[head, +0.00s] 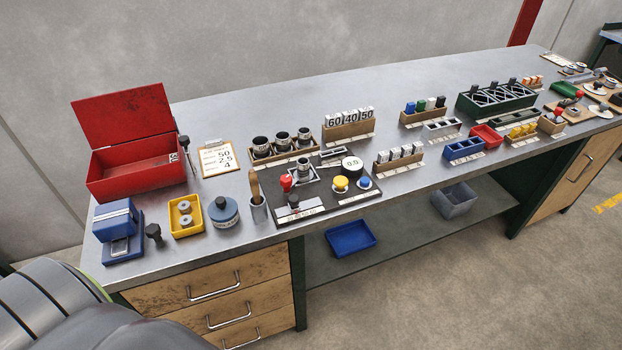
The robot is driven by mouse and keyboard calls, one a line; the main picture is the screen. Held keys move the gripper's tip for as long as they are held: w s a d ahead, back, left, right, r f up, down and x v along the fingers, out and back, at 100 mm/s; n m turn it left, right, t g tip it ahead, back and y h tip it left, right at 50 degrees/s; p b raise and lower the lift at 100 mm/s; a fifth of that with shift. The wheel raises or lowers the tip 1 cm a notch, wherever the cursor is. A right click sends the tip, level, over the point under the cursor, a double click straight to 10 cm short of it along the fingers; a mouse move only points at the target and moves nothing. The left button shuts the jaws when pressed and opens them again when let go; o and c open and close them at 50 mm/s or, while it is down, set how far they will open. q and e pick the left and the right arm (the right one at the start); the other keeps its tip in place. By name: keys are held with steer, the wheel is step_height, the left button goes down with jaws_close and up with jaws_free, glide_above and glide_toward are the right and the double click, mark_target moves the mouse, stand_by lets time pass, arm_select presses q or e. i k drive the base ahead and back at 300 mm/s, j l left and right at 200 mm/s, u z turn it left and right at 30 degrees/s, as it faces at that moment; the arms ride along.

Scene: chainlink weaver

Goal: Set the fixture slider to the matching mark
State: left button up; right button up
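The fixture is a dark board (343,202) near the front edge of the bench, left of the picture's middle. It bears a red-knobbed lever (286,183), a yellow button (341,183), a blue button (364,183) and a round white dial (352,163) that seems to read 0.0. A pale strip with small marks (300,213) lies along its front left, below the lever. The slider's setting and the marks are too small to read. A clipboard card (217,158) behind shows figures that look like 50, 25 and 4. Neither gripper is in view.
An open red toolbox (137,177), a blue block stand (122,249), a yellow tray (187,216) and a blue-grey disc weight (223,211) stand left of the fixture. A brush holder (258,209) stands close beside it. Racks crowd its back and right. The bench's rear strip is clear.

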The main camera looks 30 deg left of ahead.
mark_target(293, 200)
steer(key=l+u, duration=0.15)
steer(key=u, duration=0.25)
steer(key=l+u, duration=0.15)
steer(key=u, duration=0.2)
steer(key=l+u, duration=0.15)
steer(key=u, duration=0.25)
steer(key=i+l, duration=0.05)
